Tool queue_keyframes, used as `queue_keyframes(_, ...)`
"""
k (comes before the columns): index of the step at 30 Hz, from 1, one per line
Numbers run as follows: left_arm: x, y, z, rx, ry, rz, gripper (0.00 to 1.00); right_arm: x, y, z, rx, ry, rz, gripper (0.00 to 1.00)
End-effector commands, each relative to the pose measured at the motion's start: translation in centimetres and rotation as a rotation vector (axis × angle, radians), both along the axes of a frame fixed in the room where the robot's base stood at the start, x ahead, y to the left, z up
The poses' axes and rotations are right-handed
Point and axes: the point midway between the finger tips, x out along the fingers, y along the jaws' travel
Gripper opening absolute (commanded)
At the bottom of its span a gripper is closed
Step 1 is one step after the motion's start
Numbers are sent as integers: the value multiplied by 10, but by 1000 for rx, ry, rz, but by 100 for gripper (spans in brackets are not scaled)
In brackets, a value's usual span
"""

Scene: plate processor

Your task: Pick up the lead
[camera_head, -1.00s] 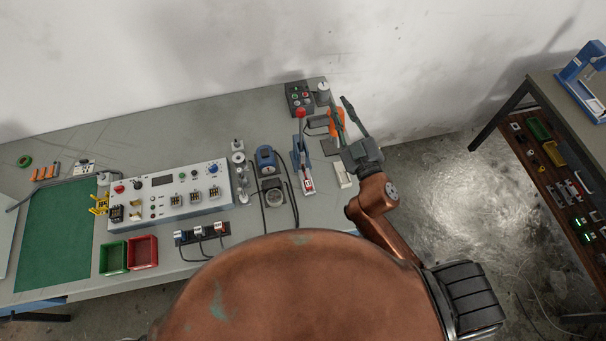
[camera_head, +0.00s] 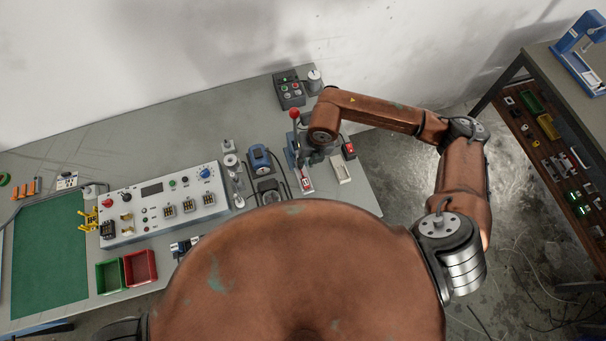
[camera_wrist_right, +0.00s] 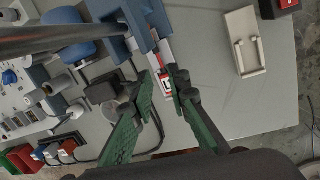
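I cannot tell for certain which item is the lead. Thin black cables (camera_head: 287,183) run on the bench beside the blue-topped device, and one shows as a loop in the right wrist view (camera_wrist_right: 88,140). A black block with silver plugs (camera_head: 183,246) is partly hidden by my body. My right gripper (camera_wrist_right: 162,82) has two green fingers, apart and with nothing clearly held. It points down over a blue lever press (camera_wrist_right: 148,18) with a red-and-white labelled part (camera_wrist_right: 167,86) beyond the fingertips. In the head view my arm hides most of the gripper. My left gripper is not in view.
The grey control box (camera_head: 160,208), green bin (camera_head: 110,276) and red bin (camera_head: 140,267) stand at left. A red-knobbed lever (camera_head: 294,114) rises close to my right wrist. A white tray (camera_head: 341,172) sits near the bench's right edge. The back of the bench is mostly clear.

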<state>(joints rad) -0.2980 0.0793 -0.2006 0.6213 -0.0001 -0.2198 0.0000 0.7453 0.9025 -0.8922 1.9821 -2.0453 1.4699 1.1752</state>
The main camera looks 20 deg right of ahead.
Motion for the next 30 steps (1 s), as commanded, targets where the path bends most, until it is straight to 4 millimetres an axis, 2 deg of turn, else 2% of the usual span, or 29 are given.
queue_keyframes(18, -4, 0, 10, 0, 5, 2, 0, 7, 10, -71, -7, 1, 2, 16)
queue_keyframes(26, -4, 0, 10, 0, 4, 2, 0, 8, 10, -75, -7, 0, 2, 16)
queue_keyframes(30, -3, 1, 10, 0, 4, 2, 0, 7, 10, -74, -6, 0, 1, 8)
